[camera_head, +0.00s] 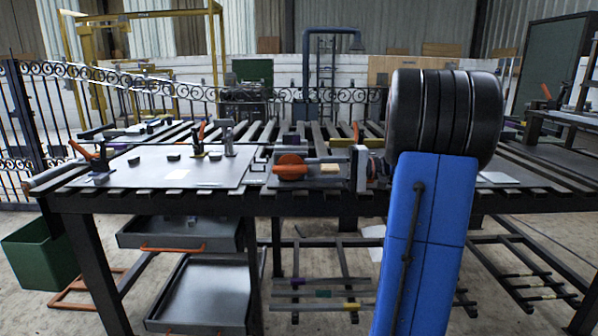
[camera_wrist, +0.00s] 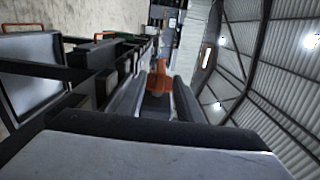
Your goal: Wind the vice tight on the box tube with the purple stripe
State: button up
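What looks like the vice (camera_head: 360,168) stands at the front edge of the bench, right of centre in the head view. It has a pale upright jaw, and my arm hides its right side. A tube with a small purple mark (camera_head: 297,281) lies on the low rack under the bench. I cannot tell whether a striped tube is in the jaws. In the wrist view my gripper (camera_wrist: 157,103) shows two dark fingers apart. An orange part (camera_wrist: 159,79) shows in the gap, apparently ahead of the fingertips; contact cannot be told.
The slatted bench (camera_head: 150,200) carries a grey plate, toggle clamps with orange handles (camera_head: 84,149) and an orange round tool (camera_head: 290,167). Grey drawers (camera_head: 205,290) hang below it. A green bin (camera_head: 45,250) stands at left, before an iron scroll fence (camera_head: 50,100).

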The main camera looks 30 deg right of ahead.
jog(key=v, duration=0.8)
jog(key=shift+s+d, duration=0.15)
jog(key=shift+d, duration=0.05)
jog(key=shift+o, duration=0.7)
